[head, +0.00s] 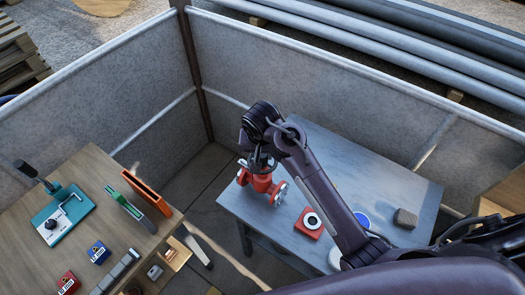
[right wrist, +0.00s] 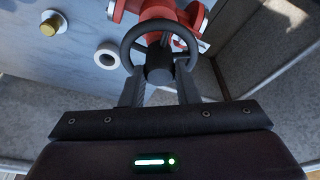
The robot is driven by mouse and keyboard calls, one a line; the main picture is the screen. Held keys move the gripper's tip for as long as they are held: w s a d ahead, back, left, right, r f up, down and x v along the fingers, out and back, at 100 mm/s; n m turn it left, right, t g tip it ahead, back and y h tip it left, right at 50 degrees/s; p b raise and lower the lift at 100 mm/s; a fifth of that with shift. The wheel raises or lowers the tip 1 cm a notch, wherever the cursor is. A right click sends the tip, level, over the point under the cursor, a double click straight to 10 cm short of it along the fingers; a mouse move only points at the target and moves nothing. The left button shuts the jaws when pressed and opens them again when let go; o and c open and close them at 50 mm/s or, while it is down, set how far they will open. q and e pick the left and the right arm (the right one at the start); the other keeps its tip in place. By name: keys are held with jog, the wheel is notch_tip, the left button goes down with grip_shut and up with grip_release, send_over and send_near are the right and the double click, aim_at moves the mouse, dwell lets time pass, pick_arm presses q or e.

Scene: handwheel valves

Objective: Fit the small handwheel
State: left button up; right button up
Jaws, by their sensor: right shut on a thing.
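My right gripper (head: 262,158) is above the red valve (head: 262,184) at the left end of the grey table. In the right wrist view its two fingers (right wrist: 159,88) are shut on the hub of a black handwheel (right wrist: 159,70), a spoked ring. The red valve also shows in the right wrist view (right wrist: 160,12), beyond the wheel. The wheel overlaps the valve in that view, and I cannot tell whether it touches the stem. The stem top is hidden by the wheel and the gripper. My left gripper is not in view.
The grey table (head: 235,205) also bears a red plate with a white ring (head: 310,221), a blue round thing (head: 361,219) and a grey block (head: 405,218). A wooden bench (head: 60,175) with tools stands left. Grey panels (head: 300,75) enclose the back.

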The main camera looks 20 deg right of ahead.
jog(key=shift+f, duration=0.75)
jog(key=o, duration=1.1)
jog(key=shift+b, duration=0.3)
jog(key=b+v, duration=0.2)
jog(key=v, duration=0.5)
jog(key=shift+a, duration=0.1)
jog(key=shift+s+r, duration=0.1)
jog(key=shift+r, duration=0.25)
